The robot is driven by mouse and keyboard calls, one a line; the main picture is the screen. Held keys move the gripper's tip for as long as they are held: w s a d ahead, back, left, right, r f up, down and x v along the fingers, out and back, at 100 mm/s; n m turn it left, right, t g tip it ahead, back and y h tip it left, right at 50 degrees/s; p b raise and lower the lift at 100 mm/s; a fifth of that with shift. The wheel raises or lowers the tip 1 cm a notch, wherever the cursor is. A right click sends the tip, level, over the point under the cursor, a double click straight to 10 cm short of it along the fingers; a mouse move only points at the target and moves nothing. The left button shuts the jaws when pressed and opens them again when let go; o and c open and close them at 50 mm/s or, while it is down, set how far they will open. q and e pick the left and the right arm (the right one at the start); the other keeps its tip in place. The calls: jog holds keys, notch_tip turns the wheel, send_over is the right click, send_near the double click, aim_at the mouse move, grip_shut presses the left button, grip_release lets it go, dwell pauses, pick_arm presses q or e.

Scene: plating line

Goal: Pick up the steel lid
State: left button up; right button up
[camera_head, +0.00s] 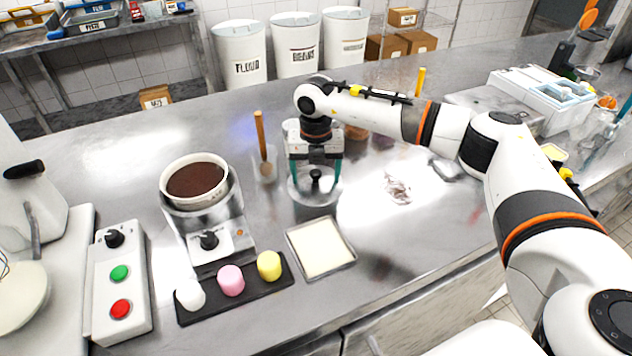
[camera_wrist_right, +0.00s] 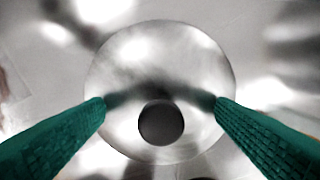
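The steel lid (camera_head: 303,193) is a round shiny disc with a black knob, lying on the steel counter in the middle of the head view. In the right wrist view the lid (camera_wrist_right: 160,60) fills the centre, its dark knob (camera_wrist_right: 161,122) between my fingers. My right gripper (camera_head: 315,180) points down over the lid. Its two green fingers (camera_wrist_right: 160,104) are spread wide on either side of the knob, with clear space between them and it. It holds nothing. My left gripper is not in view.
A pot of brown contents (camera_head: 196,181) stands on a burner (camera_head: 208,238) to the left. A tray of pale content (camera_head: 321,247) lies just in front of the lid. A black strip (camera_head: 236,291) holds white, pink and yellow pieces. A container with a wooden-handled tool (camera_head: 261,140) stands close left.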

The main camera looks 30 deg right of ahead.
jog(key=shift+s+f, duration=0.2)
jog(key=shift+f, duration=0.05)
jog(key=c, duration=1.5)
jog(key=shift+o, duration=0.2)
